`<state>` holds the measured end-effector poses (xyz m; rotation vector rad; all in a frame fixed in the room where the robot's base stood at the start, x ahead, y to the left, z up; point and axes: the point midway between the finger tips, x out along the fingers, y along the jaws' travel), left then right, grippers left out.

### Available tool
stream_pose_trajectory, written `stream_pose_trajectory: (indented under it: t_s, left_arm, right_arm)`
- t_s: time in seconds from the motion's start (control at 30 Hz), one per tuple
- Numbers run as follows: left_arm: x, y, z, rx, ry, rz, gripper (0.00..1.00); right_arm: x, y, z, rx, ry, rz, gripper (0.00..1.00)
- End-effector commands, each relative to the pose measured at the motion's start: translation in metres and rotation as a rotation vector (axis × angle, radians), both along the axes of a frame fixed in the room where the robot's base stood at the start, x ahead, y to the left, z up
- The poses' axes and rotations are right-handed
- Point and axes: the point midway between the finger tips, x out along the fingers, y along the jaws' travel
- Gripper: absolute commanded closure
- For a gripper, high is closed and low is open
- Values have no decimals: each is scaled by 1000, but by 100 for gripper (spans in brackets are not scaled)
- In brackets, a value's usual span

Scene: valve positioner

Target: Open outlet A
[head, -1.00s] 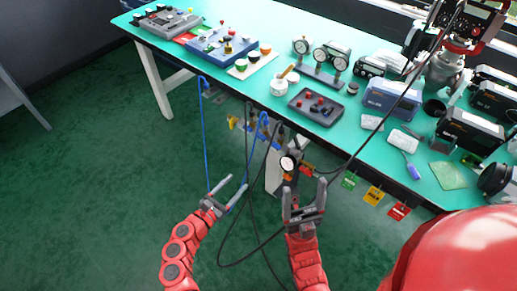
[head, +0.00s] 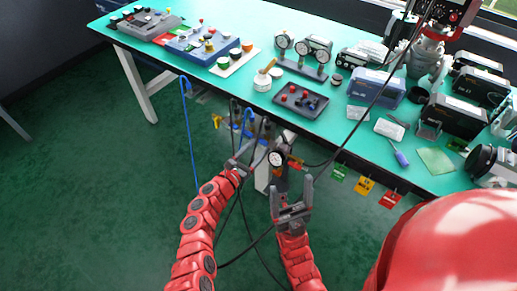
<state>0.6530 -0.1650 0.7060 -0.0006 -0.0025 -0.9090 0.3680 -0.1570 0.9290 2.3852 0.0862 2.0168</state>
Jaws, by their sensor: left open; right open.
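Below the front edge of the table hangs a manifold assembly with a round dial gauge (head: 277,158). Behind it is a row of small fittings with a yellow handle (head: 217,121) and blue parts. Which fitting is outlet A cannot be read at this size. My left gripper (head: 245,157) is open, just left of the gauge and in front of the fittings, and seems to hold nothing. My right gripper (head: 291,194) is open and empty, below and slightly right of the gauge. Its fingers point up. The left gripper and cables partly hide the fittings.
Black cables (head: 238,218) hang around both grippers, and a blue hose (head: 190,135) hangs at the left. The green table (head: 330,135) carries gauges, a black tray (head: 300,101) and several boxes. Coloured tags (head: 364,186) hang from its edge. The floor at left is free.

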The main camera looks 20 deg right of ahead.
Motion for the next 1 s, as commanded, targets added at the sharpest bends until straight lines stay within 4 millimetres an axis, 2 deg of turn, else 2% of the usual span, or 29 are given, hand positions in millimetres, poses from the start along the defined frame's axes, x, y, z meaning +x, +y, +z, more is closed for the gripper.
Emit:
stream_pose_trajectory:
  t_s: [0.13,0.47,0.57,0.83,1.0]
  left_arm:
    - [8,-10,-2,2,3,-1,38]
    - [10,-13,-1,2,3,2,38]
    - [10,-13,-1,2,3,1,52]
    - [10,-12,-1,2,3,1,100]
    - [10,-12,-1,4,-2,1,100]
  right_arm:
    - [0,0,-7,0,0,0,22]
    - [0,0,-7,0,0,0,22]
    - [0,0,-7,0,0,0,22]
    - [0,0,-7,0,0,0,22]
    - [0,0,-7,0,0,0,22]
